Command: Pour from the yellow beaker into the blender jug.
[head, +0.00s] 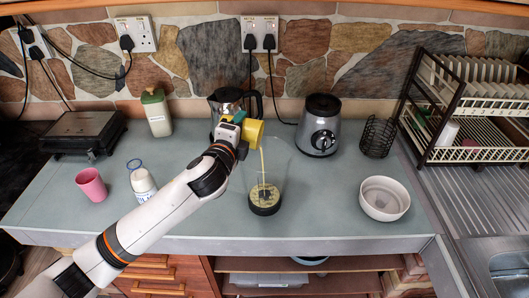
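The yellow beaker (254,132) is tipped on its side, held in my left gripper (238,124) above the counter. My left arm comes in from the lower left, and the gripper is shut on the beaker. A thin yellow stream falls from the beaker's mouth into the clear blender jug (264,201). The jug has a dark base and stands upright below the beaker, with some yellow showing low inside it. The jug's clear walls are hard to make out. My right gripper is not in view.
The blender's motor base (320,127) stands behind right, a kettle (227,101) behind the gripper. A pink cup (91,185), a white bottle (143,184) and a lidded container (157,113) are left. A white bowl (384,198), wire basket (378,137) and dish rack (470,103) are right.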

